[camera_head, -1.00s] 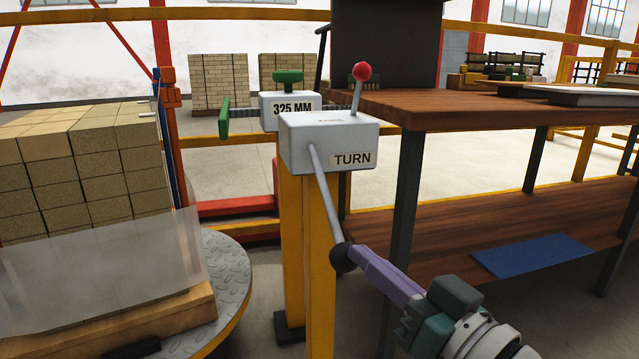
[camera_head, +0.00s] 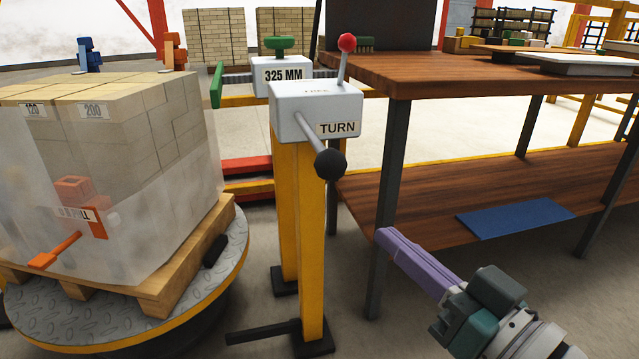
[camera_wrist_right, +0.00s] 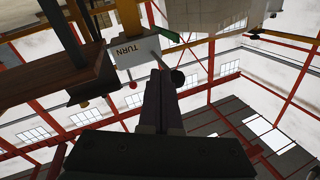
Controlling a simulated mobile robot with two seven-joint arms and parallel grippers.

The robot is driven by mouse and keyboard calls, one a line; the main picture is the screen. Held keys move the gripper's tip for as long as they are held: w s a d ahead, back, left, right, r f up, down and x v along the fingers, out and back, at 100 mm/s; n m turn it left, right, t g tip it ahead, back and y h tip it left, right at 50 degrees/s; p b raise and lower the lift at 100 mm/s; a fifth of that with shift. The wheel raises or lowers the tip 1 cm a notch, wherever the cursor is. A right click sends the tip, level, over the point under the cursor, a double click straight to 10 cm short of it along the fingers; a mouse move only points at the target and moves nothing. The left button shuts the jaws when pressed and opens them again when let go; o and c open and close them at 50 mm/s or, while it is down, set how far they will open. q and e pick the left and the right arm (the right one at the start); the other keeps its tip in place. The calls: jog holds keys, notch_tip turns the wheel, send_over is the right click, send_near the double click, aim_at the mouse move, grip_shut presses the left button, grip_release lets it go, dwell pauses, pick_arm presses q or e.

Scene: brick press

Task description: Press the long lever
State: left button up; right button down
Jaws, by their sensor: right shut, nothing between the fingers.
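The long grey lever (camera_head: 306,132) with a black ball knob (camera_head: 330,163) sticks out from the front of the white box marked TURN (camera_head: 300,110) and points toward me. A shorter lever with a red knob (camera_head: 347,43) stands up on the same box. My right gripper (camera_head: 386,238), with purple fingers, is shut and empty, below and to the right of the black knob and apart from it. In the right wrist view the knob (camera_wrist_right: 177,77) shows just beside the fingertips (camera_wrist_right: 162,75). My left gripper is not in view.
A wrapped brick stack sits on a pallet (camera_head: 160,295) on a round metal turntable (camera_head: 90,325) at left. A wooden bench (camera_head: 480,75) with a lower shelf (camera_head: 400,190) stands at right. A dark bar (camera_head: 262,333) lies low at the yellow post (camera_head: 312,250).

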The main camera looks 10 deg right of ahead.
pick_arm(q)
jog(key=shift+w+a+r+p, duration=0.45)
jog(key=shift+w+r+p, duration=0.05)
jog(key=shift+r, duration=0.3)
pick_arm(e)
jog(key=v, duration=0.4)
jog(key=shift+s+r, duration=0.25)
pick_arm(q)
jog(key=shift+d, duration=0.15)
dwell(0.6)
